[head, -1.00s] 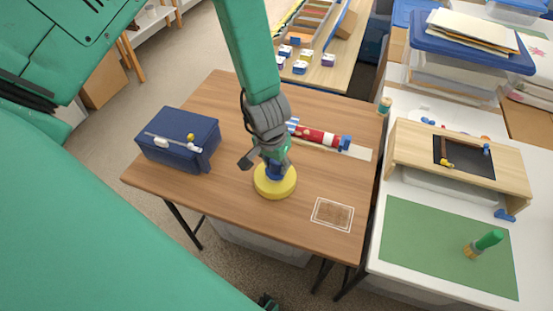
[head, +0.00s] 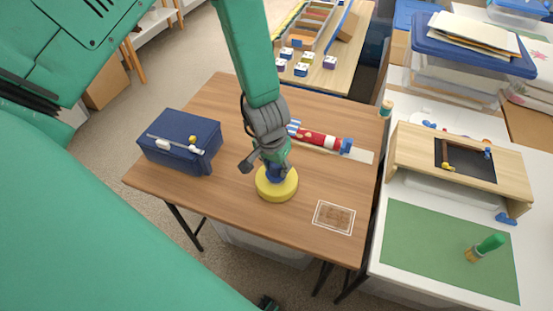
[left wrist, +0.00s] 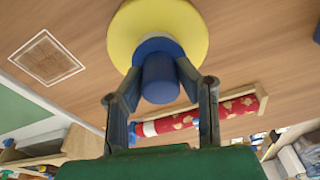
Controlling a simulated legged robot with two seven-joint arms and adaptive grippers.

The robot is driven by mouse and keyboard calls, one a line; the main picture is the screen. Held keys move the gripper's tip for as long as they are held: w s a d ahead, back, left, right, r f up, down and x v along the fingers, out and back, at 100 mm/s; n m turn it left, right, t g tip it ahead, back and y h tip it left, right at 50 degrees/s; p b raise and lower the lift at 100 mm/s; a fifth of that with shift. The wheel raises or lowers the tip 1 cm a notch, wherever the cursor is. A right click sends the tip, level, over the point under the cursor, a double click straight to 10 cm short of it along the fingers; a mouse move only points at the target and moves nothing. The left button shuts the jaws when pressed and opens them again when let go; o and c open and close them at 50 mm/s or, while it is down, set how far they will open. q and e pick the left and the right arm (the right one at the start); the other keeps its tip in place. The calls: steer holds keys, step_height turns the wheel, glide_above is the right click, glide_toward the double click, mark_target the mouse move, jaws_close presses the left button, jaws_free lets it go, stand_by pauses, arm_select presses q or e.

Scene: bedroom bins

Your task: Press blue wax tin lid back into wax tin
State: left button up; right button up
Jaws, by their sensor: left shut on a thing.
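The wax tin (head: 276,190) is a round yellow disc standing on the brown table in the head view. It also shows in the left wrist view (left wrist: 188,28). A blue lid with a knob (left wrist: 160,80) sits over the middle of the tin; I cannot tell whether it is fully seated. My left gripper (head: 273,170) points down over the tin and is shut on the blue knob. In the left wrist view its two fingers (left wrist: 162,88) flank the knob.
A navy box (head: 180,141) stands at the table's left. A red patterned roll (head: 318,138) lies behind the tin. A white-outlined brown rectangle (head: 334,217) is at the front right. A white table with a green mat (head: 440,245) adjoins the right side.

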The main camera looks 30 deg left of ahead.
mark_target(272, 178)
arm_select(q)
steer(key=shift+f+b, duration=0.55)
steer(key=shift+f, duration=0.35)
steer(key=o, duration=1.2)
steer(key=shift+r, duration=0.1)
steer(key=r, duration=0.3)
steer(key=s+r, duration=0.1)
steer(key=r, duration=0.7)
steer(key=shift+s+r, duration=0.25)
steer(key=shift+s, duration=0.15)
